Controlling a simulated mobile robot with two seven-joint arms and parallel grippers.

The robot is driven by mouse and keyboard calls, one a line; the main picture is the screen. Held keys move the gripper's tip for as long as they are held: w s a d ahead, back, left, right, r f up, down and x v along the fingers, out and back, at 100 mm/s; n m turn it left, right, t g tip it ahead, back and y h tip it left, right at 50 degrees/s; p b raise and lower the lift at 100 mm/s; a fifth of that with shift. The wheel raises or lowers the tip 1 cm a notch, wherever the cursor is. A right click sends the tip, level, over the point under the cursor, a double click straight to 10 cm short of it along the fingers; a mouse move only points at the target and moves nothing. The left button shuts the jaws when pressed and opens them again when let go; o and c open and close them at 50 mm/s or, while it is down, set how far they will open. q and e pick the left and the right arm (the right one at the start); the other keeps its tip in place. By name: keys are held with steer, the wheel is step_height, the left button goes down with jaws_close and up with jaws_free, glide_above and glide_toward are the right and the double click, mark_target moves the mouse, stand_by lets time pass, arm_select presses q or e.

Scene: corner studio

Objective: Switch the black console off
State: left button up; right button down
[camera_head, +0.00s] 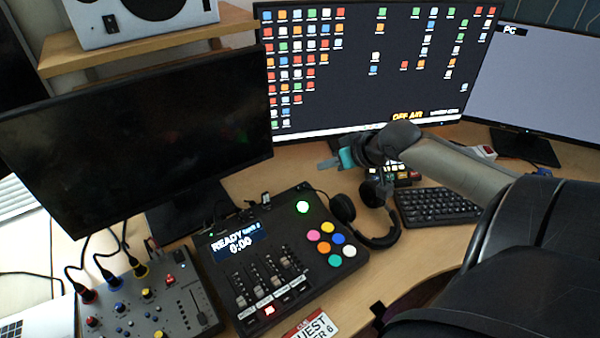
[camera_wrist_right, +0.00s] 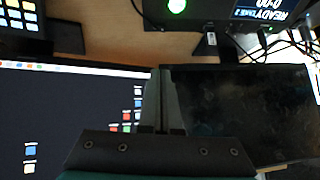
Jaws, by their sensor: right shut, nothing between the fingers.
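The black console (camera_head: 275,230) stands on the desk in the head view. Its lit display (camera_head: 238,242) reads READY and 0:00. It has several faders, coloured round pads and a glowing green-white round button (camera_head: 302,207). In the right wrist view part of the console (camera_wrist_right: 208,14) shows upside down along the top edge. My left gripper is not in view.
A grey mixer (camera_head: 150,300) with cables stands left of the console. Headphones (camera_head: 375,235) and a black keyboard (camera_head: 437,205) lie to the right. A dark monitor (camera_head: 140,140) and a large lit monitor (camera_head: 345,90) stand behind. A guest card (camera_head: 312,327) lies in front.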

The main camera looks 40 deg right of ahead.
steer(key=b, duration=0.5)
glide_above(304, 193)
steer(key=f, duration=0.7)
steer(key=shift+w+d+f, duration=0.1)
steer(key=shift+d+f, duration=0.1)
steer(key=shift+d, duration=0.05)
steer(key=f, duration=0.3)
steer(key=shift+a+f+b, duration=0.2)
steer(key=shift+f+b, duration=0.1)
steer(key=shift+b, duration=0.1)
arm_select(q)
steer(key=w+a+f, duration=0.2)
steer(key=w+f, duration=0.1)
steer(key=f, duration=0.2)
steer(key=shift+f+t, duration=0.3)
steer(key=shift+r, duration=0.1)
